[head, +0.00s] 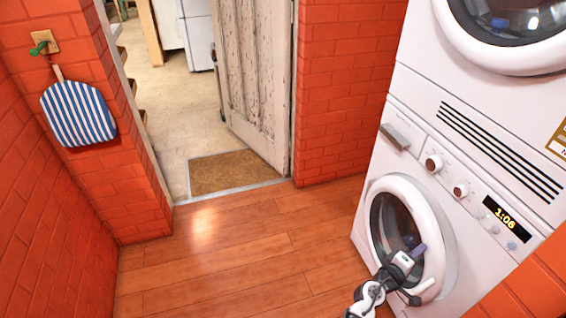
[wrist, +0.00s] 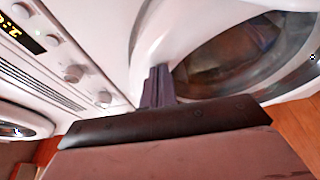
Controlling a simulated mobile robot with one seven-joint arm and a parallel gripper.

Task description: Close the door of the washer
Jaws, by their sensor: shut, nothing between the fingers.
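The washer (head: 476,240) is the white lower machine of a stack at the right in the head view. Its round door (head: 436,225) has a thick white rim and dark glass. The door's rim stands out from the front, most clearly on its right side; I cannot tell whether it is latched. The door also shows in the wrist view (wrist: 155,35), with things dimly visible behind its glass. My gripper (head: 420,248) is shut and empty in front of the door. In the wrist view, its fingers (wrist: 157,86) are close to the white rim; contact is unclear.
Above is a second machine (head: 476,115) with a round door. Knobs (head: 460,190) and a lit display (head: 505,215) sit above the washer door. Orange brick walls (head: 345,85) flank a doorway. The wooden floor (head: 230,245) left of the washer is clear.

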